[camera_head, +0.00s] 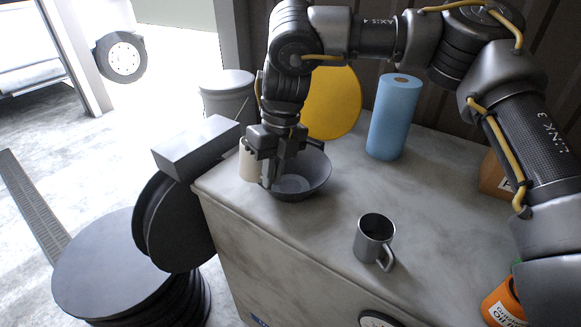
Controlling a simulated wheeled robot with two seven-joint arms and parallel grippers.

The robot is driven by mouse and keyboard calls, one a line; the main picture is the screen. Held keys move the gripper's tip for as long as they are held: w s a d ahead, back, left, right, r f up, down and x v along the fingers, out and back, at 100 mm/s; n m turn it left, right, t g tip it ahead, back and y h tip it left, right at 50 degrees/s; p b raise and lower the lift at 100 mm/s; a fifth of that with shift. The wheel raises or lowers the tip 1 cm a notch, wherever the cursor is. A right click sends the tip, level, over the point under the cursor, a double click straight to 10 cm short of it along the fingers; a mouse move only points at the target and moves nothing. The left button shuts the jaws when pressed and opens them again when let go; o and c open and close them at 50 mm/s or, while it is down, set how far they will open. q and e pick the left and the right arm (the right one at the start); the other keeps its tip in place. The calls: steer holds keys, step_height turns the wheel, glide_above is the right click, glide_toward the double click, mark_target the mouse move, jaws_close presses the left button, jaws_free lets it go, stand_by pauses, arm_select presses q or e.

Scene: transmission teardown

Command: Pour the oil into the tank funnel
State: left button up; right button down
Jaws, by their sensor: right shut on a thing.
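My right gripper (271,181) points down at the left rim of a grey metal bowl (315,176) on the worktop. It is shut on the bowl's rim. The bowl looks upright, with a paler grey bottom; I cannot tell whether it holds oil. A grey lidded drum (227,80) stands behind the worktop's left end; I cannot tell whether it is the tank, and no funnel is clearly visible. An orange container with a label (503,305) is partly cut off at the lower right. My left gripper is not in view.
A cream cylinder (248,163) stands left of the bowl. A metal mug (374,239) stands on the worktop (310,235). A blue paper roll (395,118) and a yellow disc (335,105) are behind. A cardboard box (494,174) is at right. The worktop around the mug is clear.

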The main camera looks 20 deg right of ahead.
steer(key=shift+w+d+r+y, duration=0.1)
steer(key=shift+d+r+y, duration=0.15)
steer(key=shift+y, duration=0.15)
steer(key=d+y+b, duration=0.1)
steer(key=d+f+g+y+b, duration=0.1)
steer(key=w+y+b, duration=0.1)
steer(key=y, duration=0.1)
steer(key=shift+w+d+f+g+b, duration=0.1)
steer(key=shift+d+f+g+b, duration=0.15)
steer(key=shift+d+g+b, duration=0.15)
steer(key=shift+w+d+r+g+y+b, duration=0.15)
steer(key=shift+r+y+b, duration=0.1)
steer(key=shift+y, duration=0.2)
steer(key=shift+s+d+r+g+y+b, duration=0.15)
steer(key=shift+y+b, duration=0.1)
steer(key=shift+y, duration=0.2)
steer(key=shift+f+y+b, duration=0.3)
steer(key=shift+f+b, duration=0.05)
steer(key=shift+b, duration=0.25)
steer(key=shift+g+y+b, duration=0.3)
steer(key=shift+y+b, duration=0.1)
steer(key=shift+b, duration=0.1)
steer(key=shift+w+r, duration=0.1)
steer(key=shift+r, duration=0.05)
steer(key=shift+r+y, duration=0.15)
steer(key=shift+y, duration=0.35)
